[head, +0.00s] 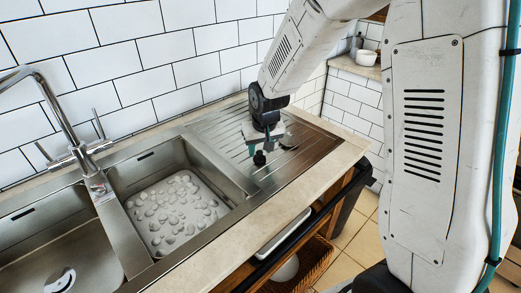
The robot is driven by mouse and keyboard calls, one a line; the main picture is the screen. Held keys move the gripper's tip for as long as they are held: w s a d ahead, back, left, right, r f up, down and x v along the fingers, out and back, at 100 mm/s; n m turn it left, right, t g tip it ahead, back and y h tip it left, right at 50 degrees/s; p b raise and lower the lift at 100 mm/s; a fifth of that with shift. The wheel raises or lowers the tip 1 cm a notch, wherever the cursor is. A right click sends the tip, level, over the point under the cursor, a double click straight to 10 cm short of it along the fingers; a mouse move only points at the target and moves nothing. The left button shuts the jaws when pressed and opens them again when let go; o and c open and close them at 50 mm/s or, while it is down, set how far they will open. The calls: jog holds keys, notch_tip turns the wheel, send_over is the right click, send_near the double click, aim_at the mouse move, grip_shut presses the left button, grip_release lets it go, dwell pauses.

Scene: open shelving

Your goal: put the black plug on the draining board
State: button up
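My gripper (261,148) points down over the draining board (318,146), the ribbed steel area to the right of the sink bowls. A small dark piece, which looks like the black plug (259,159), shows at my fingertips. My gripper appears shut on it, though the fingers are small and partly dark in this view. The piece is over the board's left part, near the edge of the right bowl. I cannot tell whether it touches the board or hangs just above it.
The right bowl (218,180) holds a white tray with many grey-white rounded shapes (178,212). A left bowl (30,245) and a tall tap (62,112) are farther left. A tiled wall stands behind. The rest of the draining board looks clear.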

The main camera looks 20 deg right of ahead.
jog(key=v, duration=1.1)
jog(key=s+d+r+g, duration=0.1)
jog(key=s+r, duration=0.3)
jog(key=s, duration=1.1)
jog(key=s+d+r+g, duration=0.1)
jog(key=s+d+r, duration=0.1)
jog(key=s, duration=1.2)
jog(key=shift+s+d+r, duration=0.2)
jog(key=shift+s+r, duration=0.2)
jog(key=shift+r, duration=0.45)
